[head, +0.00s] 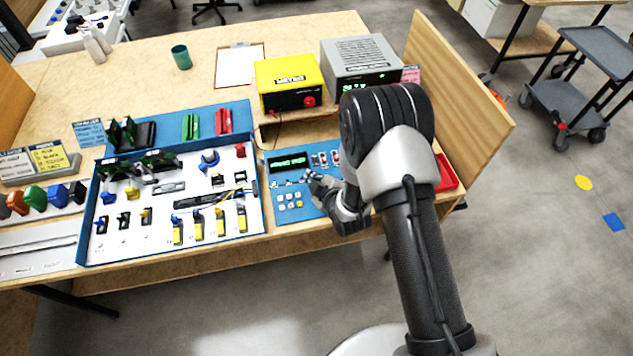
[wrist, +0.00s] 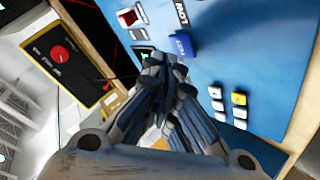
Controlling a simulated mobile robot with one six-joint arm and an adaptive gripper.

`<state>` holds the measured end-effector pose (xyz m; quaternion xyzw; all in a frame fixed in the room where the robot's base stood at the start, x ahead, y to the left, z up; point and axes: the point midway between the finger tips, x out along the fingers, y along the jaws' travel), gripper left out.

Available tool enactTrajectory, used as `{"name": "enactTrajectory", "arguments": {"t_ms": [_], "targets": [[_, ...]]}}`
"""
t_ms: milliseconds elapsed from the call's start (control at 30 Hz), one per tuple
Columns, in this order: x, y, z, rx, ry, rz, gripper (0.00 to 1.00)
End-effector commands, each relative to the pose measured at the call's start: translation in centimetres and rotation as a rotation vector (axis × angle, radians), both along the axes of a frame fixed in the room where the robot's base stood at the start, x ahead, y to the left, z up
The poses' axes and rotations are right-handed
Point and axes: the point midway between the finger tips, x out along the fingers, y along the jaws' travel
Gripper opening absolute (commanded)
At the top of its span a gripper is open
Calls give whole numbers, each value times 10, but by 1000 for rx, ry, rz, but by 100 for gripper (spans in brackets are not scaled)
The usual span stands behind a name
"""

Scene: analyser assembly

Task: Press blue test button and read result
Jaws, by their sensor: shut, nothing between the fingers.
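The blue panel (head: 290,183) lies on the right part of the bench, and it fills much of the wrist view (wrist: 270,60). A raised blue button (wrist: 182,46) stands on it, just beyond my fingertips in the wrist view. My gripper (wrist: 165,78) is shut and empty, pointing at the panel near this button; I cannot tell whether it touches. In the head view my gripper (head: 318,182) is over the panel, and the blue button cannot be made out there. A dark display (head: 287,162) on the panel shows green text, too small to read.
White keys (wrist: 217,105) and a yellow key (wrist: 239,98) sit beside my fingers. A red rocker switch (wrist: 129,17) is near the panel's edge. The yellow meter (head: 289,80) and grey unit (head: 361,60) stand behind. A parts tray (head: 86,246) lies left.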

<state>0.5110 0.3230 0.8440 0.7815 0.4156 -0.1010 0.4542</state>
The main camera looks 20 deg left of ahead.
Motion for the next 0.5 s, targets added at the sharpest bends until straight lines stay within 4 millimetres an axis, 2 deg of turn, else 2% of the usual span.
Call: {"name": "enactTrajectory", "arguments": {"t_ms": [300,500], "targets": [[1,1,-9,0,0,0,0],[1,1,-8,0,0,0,0]]}}
